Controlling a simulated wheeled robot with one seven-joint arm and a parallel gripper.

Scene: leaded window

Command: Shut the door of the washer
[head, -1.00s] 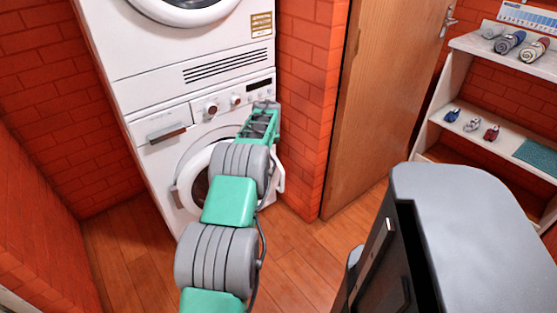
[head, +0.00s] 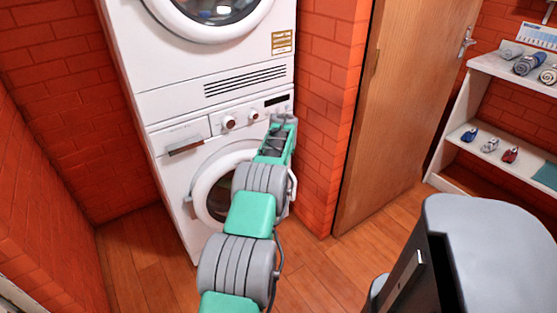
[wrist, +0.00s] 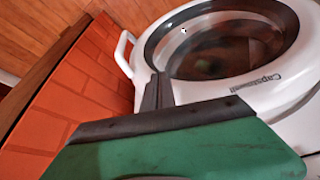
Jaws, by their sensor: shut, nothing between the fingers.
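The washer (head: 172,165) is the lower white machine of the stack. Its round door (head: 203,187) has a thick white ring and dark glass, with a white handle (head: 293,186) at the right. My arm hides much of the door's right side, and I cannot tell from the head view how far it stands from the front. The wrist view shows the door's glass (wrist: 225,45), a printed label and the handle (wrist: 123,52) on the brick-wall side. My gripper (head: 284,119) is shut and empty, in front of the control panel's right end; its fingertips (wrist: 158,80) appear near the door ring.
A second machine (head: 150,60) sits on top of the washer. A brick wall (head: 325,110) stands close on the right, with a wooden door (head: 400,120) beyond it. A grey-topped dark cabinet (head: 490,230) is at the lower right. Wooden floor is open at the lower left.

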